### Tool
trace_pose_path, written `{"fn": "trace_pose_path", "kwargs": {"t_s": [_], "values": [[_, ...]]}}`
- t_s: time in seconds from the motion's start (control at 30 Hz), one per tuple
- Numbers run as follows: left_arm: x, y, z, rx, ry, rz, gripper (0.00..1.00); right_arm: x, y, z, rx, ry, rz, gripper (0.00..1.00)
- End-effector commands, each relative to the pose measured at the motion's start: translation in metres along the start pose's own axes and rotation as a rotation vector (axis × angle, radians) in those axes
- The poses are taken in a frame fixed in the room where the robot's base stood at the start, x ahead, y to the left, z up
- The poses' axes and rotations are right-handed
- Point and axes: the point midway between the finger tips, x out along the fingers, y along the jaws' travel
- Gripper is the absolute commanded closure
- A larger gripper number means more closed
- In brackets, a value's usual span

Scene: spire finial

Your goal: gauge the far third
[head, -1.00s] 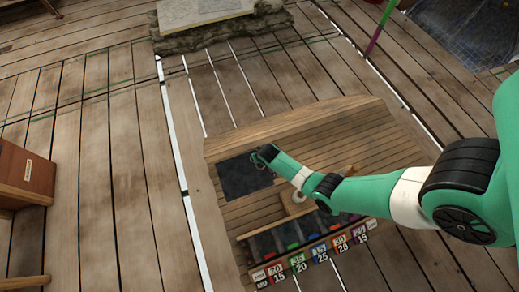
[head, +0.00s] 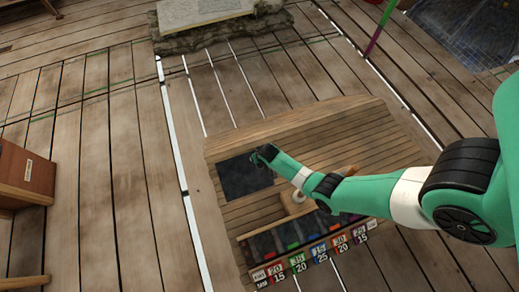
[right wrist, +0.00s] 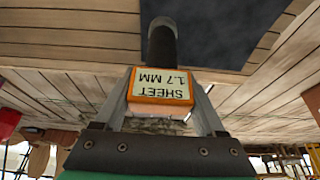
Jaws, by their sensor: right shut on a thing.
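My right gripper (head: 262,155) is over the upper right corner of a dark square sheet (head: 238,180) on the wooden bench. In the right wrist view my right gripper (right wrist: 165,95) is shut on an orange-framed gauge (right wrist: 160,99). Its cream face reads "SHEET 1.7 MM", upside down in the picture. A black cylindrical probe (right wrist: 162,45) extends from the gauge over the dark sheet (right wrist: 215,30). I cannot tell whether the probe touches the sheet. My left gripper is not in view.
A rack (head: 312,258) with colored, numbered tags stands along the bench's front edge. A small white round thing (head: 298,196) sits in a bench recess. A stone block (head: 205,10) lies at the back, and a brown box (head: 25,175) stands at left. Plank floor between is clear.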

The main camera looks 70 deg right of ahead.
Motion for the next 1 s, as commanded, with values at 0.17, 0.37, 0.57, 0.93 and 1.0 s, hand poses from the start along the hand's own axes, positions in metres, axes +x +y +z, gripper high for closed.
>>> {"fn": "trace_pose_path", "kwargs": {"t_s": [0.17, 0.37, 0.57, 0.93, 1.0], "values": [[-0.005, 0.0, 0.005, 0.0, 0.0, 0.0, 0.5, 0.007, 0.0, 0.003, 0.0, 0.001, 0.0, 1.0], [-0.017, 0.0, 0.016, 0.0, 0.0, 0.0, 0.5, 0.022, 0.0, 0.009, 0.0, 0.001, 0.0, 1.0], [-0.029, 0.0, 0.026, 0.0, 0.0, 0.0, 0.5, 0.038, 0.0, 0.016, 0.0, 0.002, 0.0, 1.0], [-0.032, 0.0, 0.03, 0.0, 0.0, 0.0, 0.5, 0.042, 0.0, 0.018, 0.0, 0.002, -0.001, 1.0], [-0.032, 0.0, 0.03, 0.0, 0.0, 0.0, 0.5, 0.042, 0.0, 0.018, 0.0, 0.002, -0.001, 1.0]]}}
